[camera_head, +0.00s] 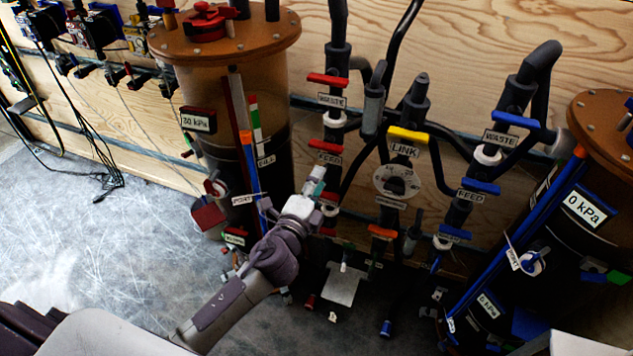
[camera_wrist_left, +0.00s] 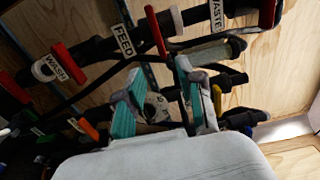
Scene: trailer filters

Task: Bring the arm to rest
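My left arm reaches in from the bottom of the head view. Its left gripper (camera_head: 314,184) is raised in front of the pipework, just right of the brown-lidded tank (camera_head: 190,90). In the left wrist view the two teal-padded fingers of the left gripper (camera_wrist_left: 157,92) stand apart with nothing between them. Behind them are a red valve handle (camera_wrist_left: 155,30) and the FEED label (camera_wrist_left: 124,41). I cannot tell from the head view how far the fingertips are from the pipes. My right gripper does not show.
Red-handled WASTE (camera_head: 327,80) and FEED valves, a yellow LINK handle (camera_head: 407,135) and blue-handled valves (camera_head: 515,119) line the plywood wall. A second tank (camera_head: 600,115) stands at the right. Cables (camera_head: 95,150) hang at the left. The grey floor (camera_head: 110,250) at left is clear.

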